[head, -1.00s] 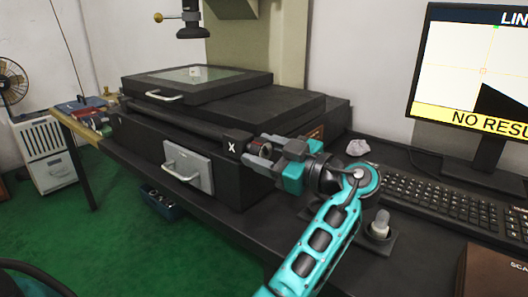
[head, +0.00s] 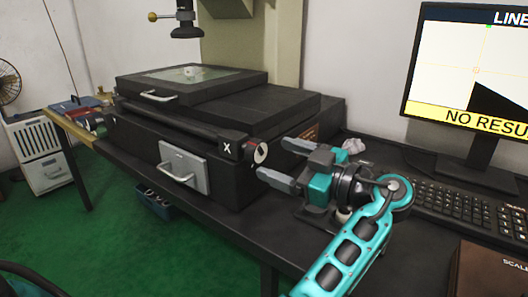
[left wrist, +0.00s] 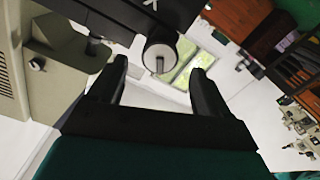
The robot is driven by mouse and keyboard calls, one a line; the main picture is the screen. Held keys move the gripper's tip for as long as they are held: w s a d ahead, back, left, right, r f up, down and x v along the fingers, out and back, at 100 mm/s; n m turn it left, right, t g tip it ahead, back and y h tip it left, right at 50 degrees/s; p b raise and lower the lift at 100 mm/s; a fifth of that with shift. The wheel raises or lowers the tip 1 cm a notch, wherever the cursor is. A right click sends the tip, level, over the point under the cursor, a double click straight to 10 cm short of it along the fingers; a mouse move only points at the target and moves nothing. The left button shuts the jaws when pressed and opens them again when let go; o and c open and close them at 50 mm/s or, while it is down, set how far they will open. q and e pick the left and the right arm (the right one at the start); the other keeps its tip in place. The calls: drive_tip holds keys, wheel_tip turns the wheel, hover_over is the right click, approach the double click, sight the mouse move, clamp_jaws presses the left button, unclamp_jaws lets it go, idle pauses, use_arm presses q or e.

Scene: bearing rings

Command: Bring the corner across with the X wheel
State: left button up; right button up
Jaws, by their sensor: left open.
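The X wheel (head: 254,152), a short knob with a pale end face and a red mark, sits right of the white X on the dark stage base. It also shows in the left wrist view (left wrist: 160,56), between and beyond the fingers. My left gripper (head: 275,160) is open and empty, to the right of the wheel and apart from it. The screen (head: 470,65) shows a black shape whose corner (head: 482,92) lies just below a small orange marker (head: 476,70). My right gripper is not in view.
The glass-topped stage (head: 215,76) carries a small piece under the hanging optics (head: 186,30). A keyboard (head: 465,208) and a dark box (head: 490,270) lie to the right. A drawer handle (head: 176,174) juts out in front.

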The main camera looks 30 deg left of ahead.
use_arm(q)
drive_tip(key=d, duration=0.7)
drive_tip(key=shift+s, duration=0.3)
